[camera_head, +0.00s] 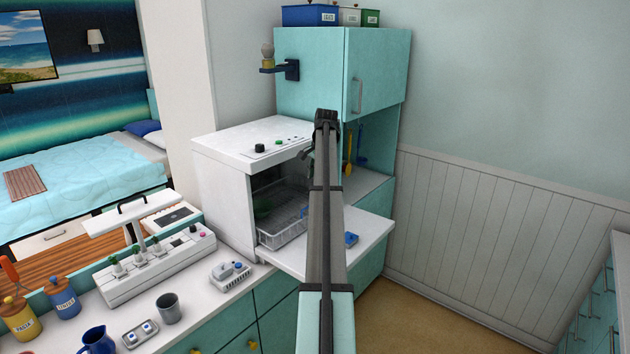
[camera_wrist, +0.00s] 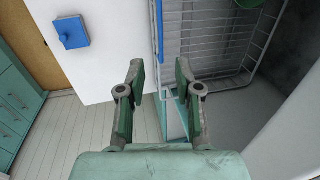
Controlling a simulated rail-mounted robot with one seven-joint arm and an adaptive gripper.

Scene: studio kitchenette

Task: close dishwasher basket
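The white dishwasher (camera_head: 222,180) stands on the counter with its door (camera_head: 372,228) folded down. Its wire basket (camera_head: 285,232) sits low in the opening, its front end by the lowered door. In the wrist view the basket (camera_wrist: 215,55) fills the upper middle and right, beside the white door panel (camera_wrist: 105,75). A green bowl (camera_head: 263,207) is in the basket. My gripper (camera_wrist: 160,65) is open and empty, its two fingers apart near the basket's front edge. I cannot tell whether they touch it. In the head view my arm hides much of the gripper and part of the basket.
A blue block-like item (camera_head: 351,239) lies on the lowered door. A teal cabinet (camera_head: 380,75) stands behind and right of the dishwasher. A white planter (camera_head: 155,270) and grey cup (camera_head: 168,308) occupy the counter at left. The floor (camera_head: 420,320) at right is clear.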

